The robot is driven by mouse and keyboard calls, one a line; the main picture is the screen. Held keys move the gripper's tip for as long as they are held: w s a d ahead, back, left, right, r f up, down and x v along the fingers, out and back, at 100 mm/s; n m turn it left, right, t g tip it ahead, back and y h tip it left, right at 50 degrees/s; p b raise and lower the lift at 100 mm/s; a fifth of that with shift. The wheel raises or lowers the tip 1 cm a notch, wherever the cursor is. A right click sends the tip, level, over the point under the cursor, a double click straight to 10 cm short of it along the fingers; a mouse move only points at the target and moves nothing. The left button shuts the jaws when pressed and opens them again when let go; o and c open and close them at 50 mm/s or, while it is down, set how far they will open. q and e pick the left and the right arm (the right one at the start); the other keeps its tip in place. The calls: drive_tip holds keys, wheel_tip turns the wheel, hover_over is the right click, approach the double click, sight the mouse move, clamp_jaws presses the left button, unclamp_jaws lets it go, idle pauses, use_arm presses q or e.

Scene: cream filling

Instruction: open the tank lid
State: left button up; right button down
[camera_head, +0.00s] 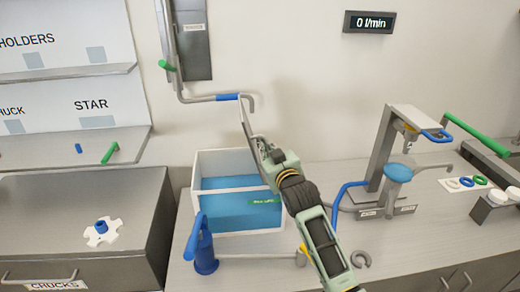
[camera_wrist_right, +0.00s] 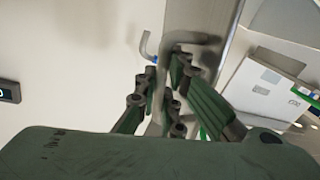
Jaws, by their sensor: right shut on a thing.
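The tank (camera_head: 236,183) is a white-walled box on the counter, with blue inside its two visible sections. Its top looks uncovered. The exact grip point is hidden. My left gripper is not in view.
A wall pipe with a blue section (camera_head: 228,97) ends in a hook close to the plate's top. A blue pump (camera_head: 204,252) stands in front of the tank. A grey stand with a blue cup (camera_head: 398,172) is to the right. A drawer cabinet (camera_head: 75,225) is left.

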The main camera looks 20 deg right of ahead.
drive_tip(key=shift+s+d+f+m, duration=0.1)
drive_tip(key=shift+d+f+m, duration=0.05)
drive_tip(key=shift+d+m, duration=0.2)
idle(0.3)
drive_tip(key=c, duration=2.1)
unclamp_jaws()
drive_tip(key=shift+s, duration=0.1)
drive_tip(key=s, duration=0.8)
drive_tip(key=s+a, duration=0.1)
drive_tip(key=s, duration=0.2)
drive_tip(key=shift+s+r, duration=0.3)
drive_tip(key=shift+s, duration=0.1)
drive_tip(key=shift+f, duration=0.1)
